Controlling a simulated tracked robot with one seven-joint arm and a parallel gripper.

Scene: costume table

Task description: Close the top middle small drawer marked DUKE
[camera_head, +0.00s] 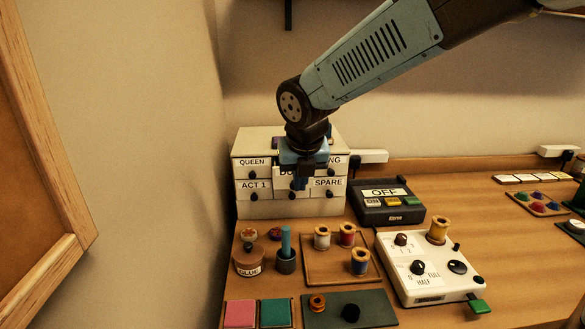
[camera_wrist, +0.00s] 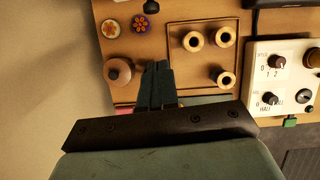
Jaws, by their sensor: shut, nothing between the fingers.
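A white cabinet of small drawers (camera_head: 290,208) stands against the back wall in the head view. The DUKE drawer (camera_head: 282,172) is in the top middle; only the start of its label shows. Its label sits lower than QUEEN and KING, so it appears to stick out. My gripper (camera_head: 301,186) is shut and empty, pointing down in front of the cabinet's middle column, and hides much of the DUKE front. I cannot tell whether it touches the drawer. In the wrist view the shut fingers (camera_wrist: 157,72) hang over the table, and the cabinet is out of sight.
QUEEN (camera_head: 252,162) and KING (camera_head: 332,160) drawers flank DUKE; ACT 1 and SPARE are below. A black button box (camera_head: 387,216) stands right of the cabinet. A glue pot (camera_head: 247,265), a tray of thread spools (camera_head: 322,273) and a white knob panel (camera_head: 430,295) stand in front.

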